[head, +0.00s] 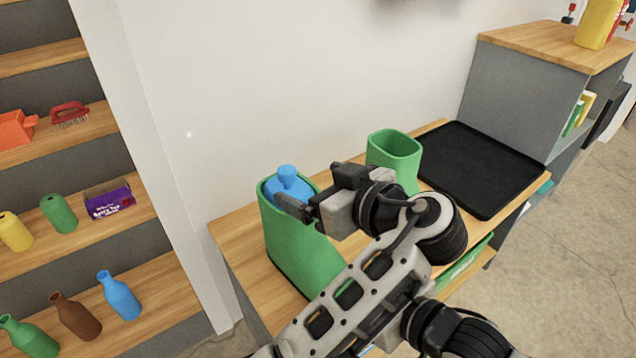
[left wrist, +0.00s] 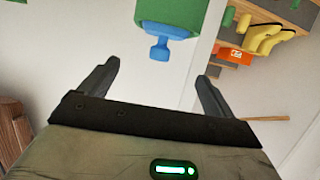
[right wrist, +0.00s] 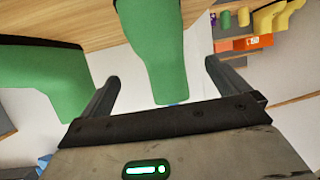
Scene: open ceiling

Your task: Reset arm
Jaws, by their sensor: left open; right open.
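The left wrist view shows my open, empty left gripper (left wrist: 156,85), with the blue bottle (left wrist: 163,45) and green bin (left wrist: 183,10) beyond the fingers. My right gripper (right wrist: 160,80) is open in the right wrist view, with nothing between its fingertips; a green bin (right wrist: 158,45) lies beyond them.
A second green bin (head: 394,152) and a black tray (head: 480,165) sit on the counter (head: 235,232). Shelves at left hold several bottles, including a blue one (head: 119,295), and a purple box (head: 108,199). A grey cabinet (head: 520,95) stands at the right. Open floor lies at far right.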

